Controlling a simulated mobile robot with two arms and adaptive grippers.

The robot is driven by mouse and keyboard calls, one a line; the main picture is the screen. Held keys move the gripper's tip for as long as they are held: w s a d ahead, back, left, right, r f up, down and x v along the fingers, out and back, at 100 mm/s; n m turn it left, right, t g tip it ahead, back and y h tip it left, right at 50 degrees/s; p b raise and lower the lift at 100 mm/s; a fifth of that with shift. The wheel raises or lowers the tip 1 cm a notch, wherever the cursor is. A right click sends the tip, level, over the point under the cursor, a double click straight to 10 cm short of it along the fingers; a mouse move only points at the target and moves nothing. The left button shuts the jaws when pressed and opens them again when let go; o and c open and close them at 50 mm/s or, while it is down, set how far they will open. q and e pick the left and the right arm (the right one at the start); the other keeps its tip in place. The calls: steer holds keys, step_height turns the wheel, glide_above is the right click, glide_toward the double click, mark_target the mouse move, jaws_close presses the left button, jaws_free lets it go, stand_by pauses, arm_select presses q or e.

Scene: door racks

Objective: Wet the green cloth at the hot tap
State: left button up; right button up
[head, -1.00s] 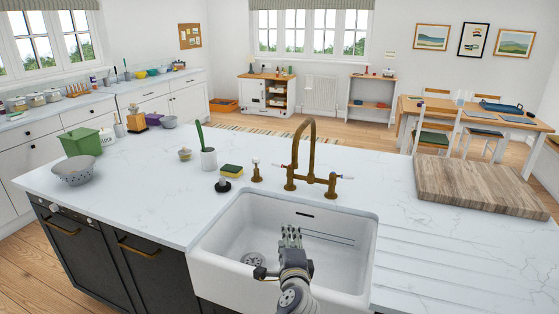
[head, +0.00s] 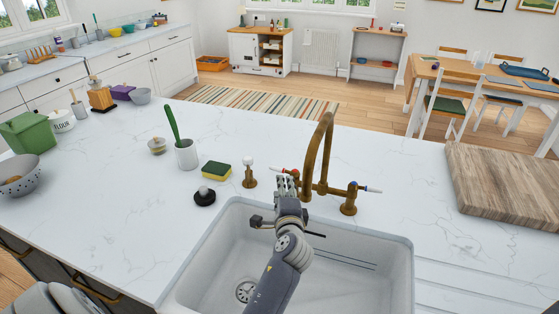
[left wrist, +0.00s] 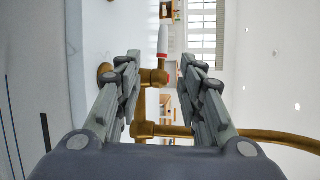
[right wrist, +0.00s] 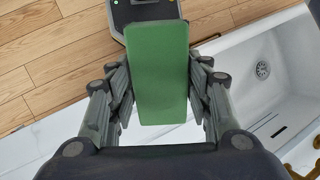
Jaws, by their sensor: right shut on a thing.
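The green cloth (right wrist: 157,75) shows in the right wrist view as a flat rectangle. My right gripper (right wrist: 158,112) is shut on it, beside the sink; neither shows in the head view. The brass tap (head: 323,155) stands behind the white sink (head: 345,262). Its left lever has a red band, its right lever (head: 365,188) a blue one. My left gripper (head: 286,184) is at the red-banded hot lever (head: 287,171), partly hiding it. In the left wrist view its fingers (left wrist: 160,75) are apart, with the hot lever (left wrist: 163,42) in the gap beyond; contact cannot be told.
A yellow-green sponge (head: 216,171), a black stopper (head: 205,196) and a white pot (head: 187,155) with a green brush stand left of the tap. A wooden board (head: 502,185) lies at right.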

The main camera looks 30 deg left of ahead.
mark_target(281, 172)
arm_select(q)
steer(key=p+x, duration=0.1)
steer(key=x, duration=1)
steer(key=shift+w+a, duration=0.15)
steer(key=shift+r, duration=0.1)
jaws_close()
